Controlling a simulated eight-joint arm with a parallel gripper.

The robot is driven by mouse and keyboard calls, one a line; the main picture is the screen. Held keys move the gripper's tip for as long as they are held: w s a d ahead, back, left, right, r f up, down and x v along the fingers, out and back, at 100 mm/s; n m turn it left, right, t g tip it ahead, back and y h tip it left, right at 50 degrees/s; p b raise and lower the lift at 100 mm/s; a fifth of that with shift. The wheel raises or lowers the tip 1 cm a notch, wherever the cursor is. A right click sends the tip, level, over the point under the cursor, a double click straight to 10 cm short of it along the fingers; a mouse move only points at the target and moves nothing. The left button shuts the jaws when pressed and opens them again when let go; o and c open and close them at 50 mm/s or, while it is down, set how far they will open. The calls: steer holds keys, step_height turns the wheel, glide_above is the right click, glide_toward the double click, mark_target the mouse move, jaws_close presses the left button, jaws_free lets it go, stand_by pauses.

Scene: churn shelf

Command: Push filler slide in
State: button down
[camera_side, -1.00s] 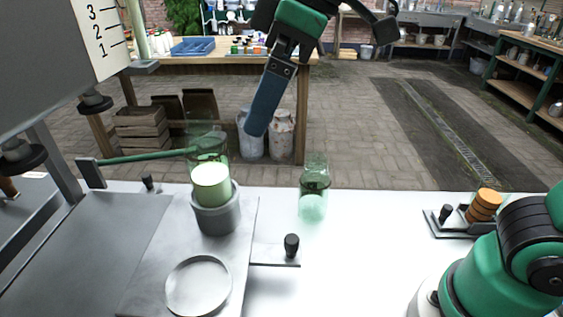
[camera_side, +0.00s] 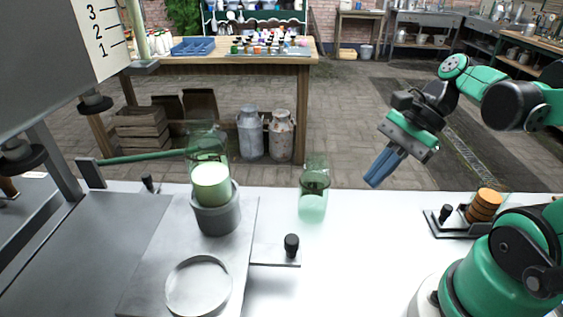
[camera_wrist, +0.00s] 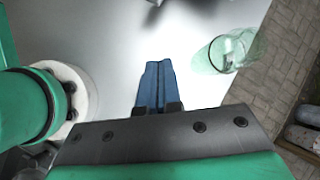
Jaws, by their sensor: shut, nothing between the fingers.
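The filler slide (camera_side: 240,218) is a flat grey plate on the left of the bench in the side view. It carries a grey cup (camera_side: 217,214) and an empty round ring (camera_side: 198,287). A clear jar with pale contents (camera_side: 211,185) stands upright in the cup. A black knob (camera_side: 291,245) sits on a short arm at the slide's right side. My gripper (camera_side: 376,180) has blue fingers, shut and empty, and hangs above the bench, well right of the slide and knob. In the wrist view my gripper (camera_wrist: 158,68) points at bare white bench.
A clear glass (camera_side: 313,198) stands on the bench between the slide and my gripper, and shows in the wrist view (camera_wrist: 228,50). A small black-knobbed tray (camera_side: 437,226) with orange discs (camera_side: 485,205) is at right.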

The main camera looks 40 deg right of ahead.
mark_target(216, 240)
steer(key=a+f+m, duration=0.1)
steer(key=a+f, duration=0.1)
steer(key=a, duration=0.1)
steer(key=w+a+f+y, duration=0.1)
steer(key=a+f, duration=0.1)
steer(key=a, duration=0.1)
steer(key=w+a+f+m, duration=0.1)
steer(key=a+f, duration=0.1)
steer(key=shift+a+m, duration=0.3)
steer(key=shift+a, duration=0.1)
steer(key=shift+w+a, duration=0.3)
steer(key=shift+a, duration=0.45)
steer(key=shift+y, duration=0.3)
steer(key=w+a, duration=1)
steer(key=shift+w+a, duration=0.2)
steer(key=shift+a, duration=0.05)
